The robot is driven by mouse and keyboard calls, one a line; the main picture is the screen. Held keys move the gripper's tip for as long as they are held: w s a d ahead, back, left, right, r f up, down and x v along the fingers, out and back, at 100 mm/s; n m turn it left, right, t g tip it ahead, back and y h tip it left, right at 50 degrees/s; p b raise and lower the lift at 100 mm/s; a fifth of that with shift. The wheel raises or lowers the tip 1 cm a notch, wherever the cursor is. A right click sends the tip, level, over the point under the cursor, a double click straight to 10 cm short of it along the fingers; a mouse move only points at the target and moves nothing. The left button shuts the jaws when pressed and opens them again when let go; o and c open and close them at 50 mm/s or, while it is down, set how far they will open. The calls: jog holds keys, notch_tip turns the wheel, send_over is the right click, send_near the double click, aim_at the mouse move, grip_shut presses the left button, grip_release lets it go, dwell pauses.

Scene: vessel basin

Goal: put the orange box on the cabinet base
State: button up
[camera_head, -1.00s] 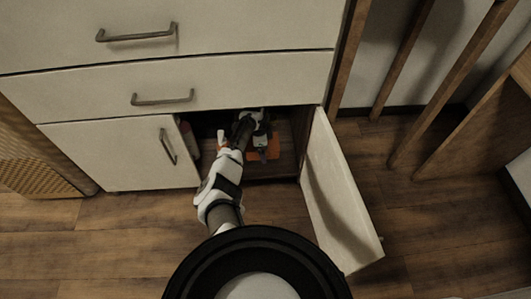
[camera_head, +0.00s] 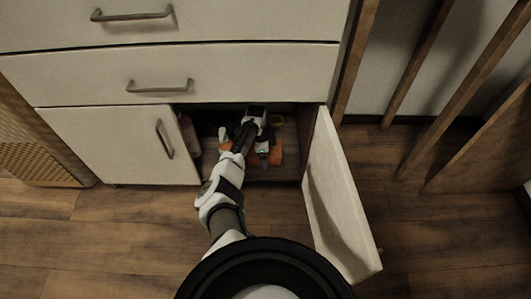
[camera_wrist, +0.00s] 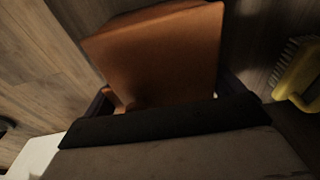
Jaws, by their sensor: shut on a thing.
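The orange box (camera_head: 276,155) is inside the open lower cabinet, low over or on the cabinet base (camera_head: 285,174). It also fills the middle of the wrist view (camera_wrist: 160,55), close in front of my gripper (camera_wrist: 170,105). My gripper (camera_head: 262,150) reaches into the cabinet and is shut on the orange box. My gripper and arm cover part of the box in the head view. I cannot tell whether the box's underside touches the base.
The right cabinet door (camera_head: 337,195) stands open beside the opening, and the left door (camera_head: 120,145) is shut. A pale bottle-like thing (camera_head: 190,136) stands inside at the left. A yellow brush (camera_wrist: 298,75) lies right of the box. Wooden floor lies in front.

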jog(key=o, duration=0.7)
jog(key=shift+o, duration=0.2)
jog(key=shift+a+r+p, duration=0.25)
jog(key=shift+r+p, duration=0.7)
jog(key=shift+r, duration=1)
jog(key=shift+a+r+p, duration=0.2)
jog(key=shift+r+p, duration=0.75)
jog(key=shift+r, duration=1)
